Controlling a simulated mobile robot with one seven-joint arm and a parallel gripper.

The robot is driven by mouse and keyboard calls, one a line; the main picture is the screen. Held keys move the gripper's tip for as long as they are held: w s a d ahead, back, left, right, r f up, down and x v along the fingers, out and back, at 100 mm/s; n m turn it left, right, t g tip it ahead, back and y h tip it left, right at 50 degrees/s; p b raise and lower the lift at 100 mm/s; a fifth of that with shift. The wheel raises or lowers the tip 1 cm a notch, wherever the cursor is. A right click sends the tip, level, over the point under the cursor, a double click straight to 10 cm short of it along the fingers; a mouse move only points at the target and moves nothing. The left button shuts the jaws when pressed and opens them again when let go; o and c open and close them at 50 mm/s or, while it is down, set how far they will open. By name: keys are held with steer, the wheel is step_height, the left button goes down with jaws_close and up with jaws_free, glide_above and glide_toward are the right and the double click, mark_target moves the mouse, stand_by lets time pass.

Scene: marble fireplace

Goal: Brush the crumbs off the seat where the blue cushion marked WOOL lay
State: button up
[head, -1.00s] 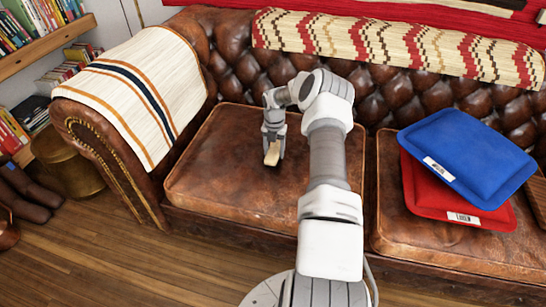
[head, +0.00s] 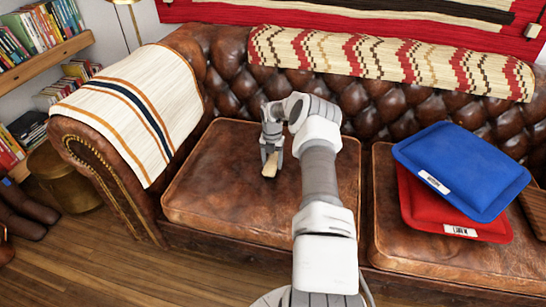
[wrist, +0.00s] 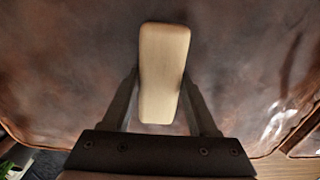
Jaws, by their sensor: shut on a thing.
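My gripper (head: 270,158) is shut on a pale wooden block-like handle, seemingly the brush (head: 270,168). It also shows between the fingers in the wrist view (wrist: 164,75); no bristles are visible. My gripper is over the brown leather left seat (head: 215,190), and I cannot tell whether the brush touches it. The seat is bare of cushions, and no crumbs can be made out. The blue cushion (head: 462,168) lies on a red cushion (head: 450,215) on the right seat (head: 400,252). The blue cushion's white label is too small to read.
The left armrest carries a striped cloth (head: 130,105). The tufted backrest (head: 230,85) rises behind the seats, with a patterned throw (head: 390,60) on top. A brown object (head: 536,205) lies at the right edge. Bookshelves (head: 45,60) stand at far left.

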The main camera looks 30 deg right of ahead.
mark_target(265, 190)
steer(key=shift+s+a+p, duration=1.25)
steer(key=shift+s+a, duration=0.15)
steer(key=shift+a, duration=0.15)
steer(key=shift+s+a+p, duration=1.2)
steer(key=shift+s+a, duration=0.2)
steer(key=shift+a, duration=0.15)
steer(key=shift+s+a+f+p, duration=0.25)
steer(key=shift+s+a+p, duration=0.1)
steer(key=shift+s+a, duration=0.45)
steer(key=shift+w+d+r+p, duration=0.1)
steer(key=shift+r+p, duration=0.85)
steer(key=shift+r, duration=0.65)
steer(key=shift+w+r+p, duration=0.1)
steer(key=shift+r+p, duration=0.8)
steer(key=shift+r, duration=0.65)
steer(key=shift+r+p, duration=0.95)
steer(key=shift+r, duration=0.55)
